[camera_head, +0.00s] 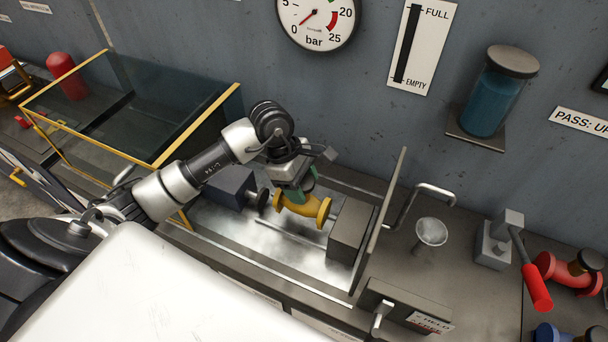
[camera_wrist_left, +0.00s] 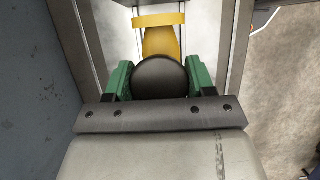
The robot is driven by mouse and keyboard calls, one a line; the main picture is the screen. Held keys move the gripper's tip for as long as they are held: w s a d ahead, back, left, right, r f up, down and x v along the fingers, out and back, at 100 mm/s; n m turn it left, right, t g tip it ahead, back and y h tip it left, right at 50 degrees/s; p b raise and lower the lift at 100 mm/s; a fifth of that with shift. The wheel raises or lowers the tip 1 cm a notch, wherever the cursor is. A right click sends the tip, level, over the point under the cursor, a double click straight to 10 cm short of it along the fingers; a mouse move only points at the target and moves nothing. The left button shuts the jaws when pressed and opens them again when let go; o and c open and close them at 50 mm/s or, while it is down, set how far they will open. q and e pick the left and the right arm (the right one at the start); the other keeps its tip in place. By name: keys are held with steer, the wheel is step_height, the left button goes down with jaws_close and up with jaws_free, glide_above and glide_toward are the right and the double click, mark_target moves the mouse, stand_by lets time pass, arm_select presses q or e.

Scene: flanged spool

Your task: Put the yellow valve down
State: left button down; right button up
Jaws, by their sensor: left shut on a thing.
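The yellow valve (camera_head: 300,206) is a flanged, spool-shaped body in the middle of the head view. It sits between a dark block with a round pad on its left and a grey block on its right, over a shiny metal bed. My left gripper (camera_head: 296,192), with green fingers, is shut on it from above. In the left wrist view the green fingers (camera_wrist_left: 160,80) flank a dark round cap, and the yellow body (camera_wrist_left: 160,42) with its flange shows beyond. Whether the valve touches the bed is hard to tell. My right gripper is not in view.
The grey block (camera_head: 350,232) and dark block (camera_head: 236,187) flank the valve closely. A clear upright panel (camera_head: 380,220) stands right of the bed. A glass case with yellow edges (camera_head: 130,100) is at left. A red-handled lever (camera_head: 535,285) and red valve (camera_head: 570,270) lie at right.

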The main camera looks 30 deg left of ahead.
arm_select(q)
steer(key=shift+f, duration=0.3)
steer(key=shift+w+f, duration=0.15)
steer(key=shift+f, duration=0.35)
step_height(320, 180, down, 3)
steer(key=shift+r+p, duration=0.1)
steer(key=shift+p, duration=0.55)
steer(key=shift+f, duration=0.2)
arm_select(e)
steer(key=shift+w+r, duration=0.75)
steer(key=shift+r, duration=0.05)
arm_select(q)
steer(key=shift+f, duration=0.1)
steer(key=shift+f, duration=0.1)
steer(key=c, duration=0.7)
jaws_free()
steer(key=o, duration=0.3)
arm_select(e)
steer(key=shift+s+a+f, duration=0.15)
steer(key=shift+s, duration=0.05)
